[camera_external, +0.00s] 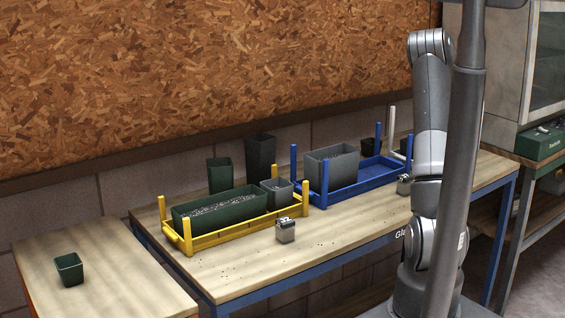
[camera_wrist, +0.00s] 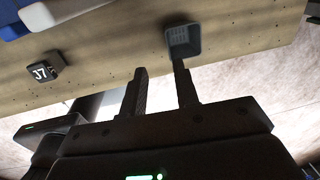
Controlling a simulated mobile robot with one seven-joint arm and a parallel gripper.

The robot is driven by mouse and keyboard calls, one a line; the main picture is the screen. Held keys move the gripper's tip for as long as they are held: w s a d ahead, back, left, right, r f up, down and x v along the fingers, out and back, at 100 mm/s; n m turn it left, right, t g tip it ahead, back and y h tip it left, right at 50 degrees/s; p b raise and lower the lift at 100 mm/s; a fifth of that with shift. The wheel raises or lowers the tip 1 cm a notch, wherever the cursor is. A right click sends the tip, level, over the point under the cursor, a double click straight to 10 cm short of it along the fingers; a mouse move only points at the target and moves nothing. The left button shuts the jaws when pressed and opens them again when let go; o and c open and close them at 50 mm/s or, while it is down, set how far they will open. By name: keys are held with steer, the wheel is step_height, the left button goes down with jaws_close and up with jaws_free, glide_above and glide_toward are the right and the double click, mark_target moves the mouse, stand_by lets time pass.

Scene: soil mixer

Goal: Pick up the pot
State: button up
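Several pots are in view, and I cannot tell which one the task means. A small dark green pot (camera_external: 69,269) stands alone on the left table. A small grey pot (camera_external: 276,193) sits at the right end of the yellow rack. A tall green pot (camera_external: 220,175) and a tall dark pot (camera_external: 260,155) stand behind that rack. In the wrist view, a grey pot-like container (camera_wrist: 184,42) lies just beyond the right fingertip; whether they touch is unclear. My gripper (camera_wrist: 159,71) is open, with nothing visible between its fingers. The external view does not clearly show it.
The yellow rack (camera_external: 243,228) holds a long green planter (camera_external: 215,217). The blue rack (camera_external: 349,192) holds a grey planter (camera_external: 332,167). Small metallic blocks (camera_external: 285,232) stand on the bench; a dark block marked J7 (camera_wrist: 42,70) shows in the wrist view. The bench's front is mostly clear.

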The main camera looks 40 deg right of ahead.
steer(key=f, duration=0.3)
steer(key=d+f, duration=0.1)
steer(key=f, duration=0.3)
steer(key=d+f, duration=0.1)
steer(key=f, duration=0.3)
steer(key=shift+s+d, duration=0.15)
steer(key=shift+c, duration=0.5)
jaws_close()
